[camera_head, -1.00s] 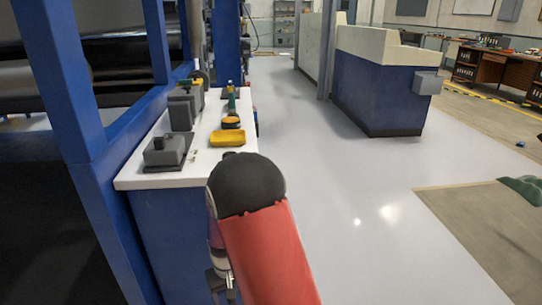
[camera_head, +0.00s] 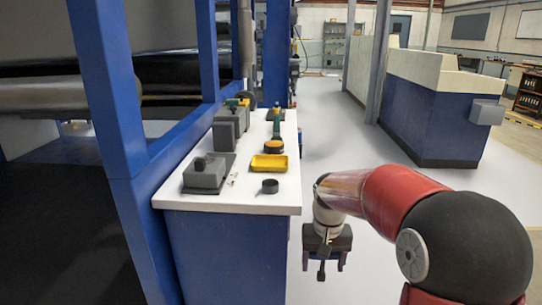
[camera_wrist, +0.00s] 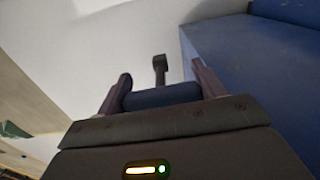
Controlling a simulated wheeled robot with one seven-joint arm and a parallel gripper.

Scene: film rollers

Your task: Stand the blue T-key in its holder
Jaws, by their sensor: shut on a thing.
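My gripper (camera_head: 323,262) hangs low to the right of the white-topped bench (camera_head: 245,204), fingers pointing down. It is shut on the T-key (camera_wrist: 165,96). The key's dark blue crossbar lies between the two fingers in the wrist view, and its dark stem points away from the palm. In the head view the stem (camera_head: 321,271) hangs below the gripper, clear of the bench. A short, dark round cup (camera_head: 270,186) stands near the bench's front right; it looks like the holder, but I cannot be sure. Its inside is too small to make out.
The bench top also carries a grey block on a dark plate (camera_head: 206,174), a yellow tray (camera_head: 269,163), an orange-topped round thing (camera_head: 274,146) and a grey box (camera_head: 226,132). A blue frame post (camera_head: 103,90) stands left. Floor right of the bench is open.

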